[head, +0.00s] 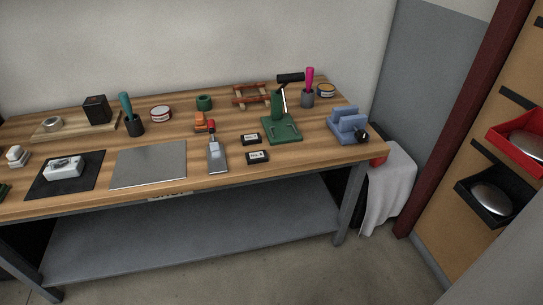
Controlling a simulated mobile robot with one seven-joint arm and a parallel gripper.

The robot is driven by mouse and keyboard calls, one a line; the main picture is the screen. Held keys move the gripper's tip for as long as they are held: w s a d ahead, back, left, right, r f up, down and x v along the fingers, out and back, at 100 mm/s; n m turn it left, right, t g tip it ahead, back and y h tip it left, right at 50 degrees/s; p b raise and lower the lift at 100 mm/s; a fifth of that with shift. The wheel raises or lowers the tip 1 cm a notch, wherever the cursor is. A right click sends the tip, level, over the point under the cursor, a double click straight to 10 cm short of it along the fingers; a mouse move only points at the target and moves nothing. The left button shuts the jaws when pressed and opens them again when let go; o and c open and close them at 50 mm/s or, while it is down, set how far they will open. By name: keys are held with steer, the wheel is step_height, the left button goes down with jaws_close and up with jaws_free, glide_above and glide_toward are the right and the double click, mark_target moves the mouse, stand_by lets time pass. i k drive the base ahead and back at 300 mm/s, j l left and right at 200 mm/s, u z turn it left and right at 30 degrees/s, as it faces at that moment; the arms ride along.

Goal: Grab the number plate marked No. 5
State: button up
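Two small black plates with white labels lie flat on the wooden workbench (90,205), right of its middle. The farther plate (251,139) is just left of a green stand. The nearer plate (257,157) lies a little in front of it, toward the bench's front edge. The two plates are close together but apart. The writing on both labels is too small to read, so I cannot tell which is marked No. 5. My gripper is not in this view.
A scraper (216,154) lies left of the plates. The green stand (281,129) with a black-topped lever rises to their right. A blue vise-like block (347,125) sits near the right end. A grey sheet (149,164) lies further left. Bare wood surrounds the plates.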

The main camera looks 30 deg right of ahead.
mark_target(259, 157)
steer(key=k+l, duration=0.1)
steer(key=l, duration=0.25)
steer(key=k+l, duration=0.1)
steer(key=l, duration=0.2)
steer(key=k+l, duration=0.1)
steer(key=l, duration=0.25)
steer(key=i+l, duration=0.1)
steer(key=l, duration=0.3)
steer(key=i+l, duration=0.1)
steer(key=l, duration=0.3)
steer(key=i, duration=0.1)
